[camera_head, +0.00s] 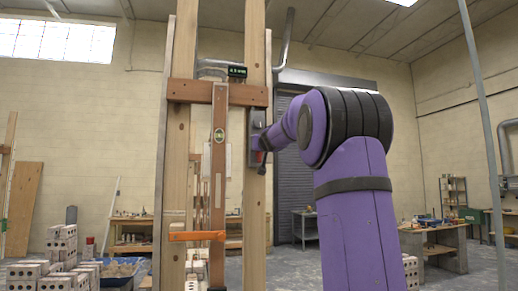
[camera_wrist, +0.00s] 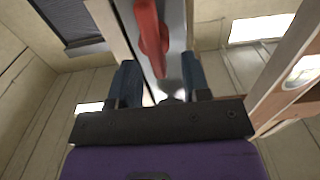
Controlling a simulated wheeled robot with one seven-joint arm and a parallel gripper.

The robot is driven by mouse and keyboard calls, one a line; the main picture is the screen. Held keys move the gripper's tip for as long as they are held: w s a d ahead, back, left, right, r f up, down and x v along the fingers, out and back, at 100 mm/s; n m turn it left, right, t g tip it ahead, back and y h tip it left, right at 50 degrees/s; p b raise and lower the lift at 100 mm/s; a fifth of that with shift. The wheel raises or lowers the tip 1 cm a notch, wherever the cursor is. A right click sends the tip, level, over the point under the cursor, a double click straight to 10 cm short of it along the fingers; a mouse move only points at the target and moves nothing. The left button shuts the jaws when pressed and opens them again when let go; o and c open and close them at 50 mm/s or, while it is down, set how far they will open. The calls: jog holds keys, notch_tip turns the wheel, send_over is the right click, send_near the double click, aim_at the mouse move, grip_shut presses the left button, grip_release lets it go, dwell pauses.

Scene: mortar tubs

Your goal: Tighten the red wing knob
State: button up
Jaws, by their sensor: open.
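The red wing knob (camera_wrist: 152,36) shows at the top centre of the wrist view, as a long red wing in front of a grey metal plate (camera_wrist: 176,45). My gripper (camera_wrist: 161,68) is open, with one dark finger on each side of the knob's lower end in the picture. I cannot tell whether either finger touches the knob. In the head view, my purple arm reaches left to the grey plate (camera_head: 253,151) on the right wooden post (camera_head: 255,215). The knob is mostly hidden there; only a small reddish spot shows by the plate.
A brown wooden crossbar (camera_head: 190,91) joins the posts, with a small digital display (camera_head: 237,72) above it. A vertical board with a level vial (camera_head: 219,135) hangs between them, and an orange bar (camera_head: 196,236) crosses lower down. Blocks (camera_head: 62,240) are stacked at left.

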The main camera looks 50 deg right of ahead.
jog(key=shift+x, duration=0.9)
jog(key=shift+c, duration=0.3)
grip_shut()
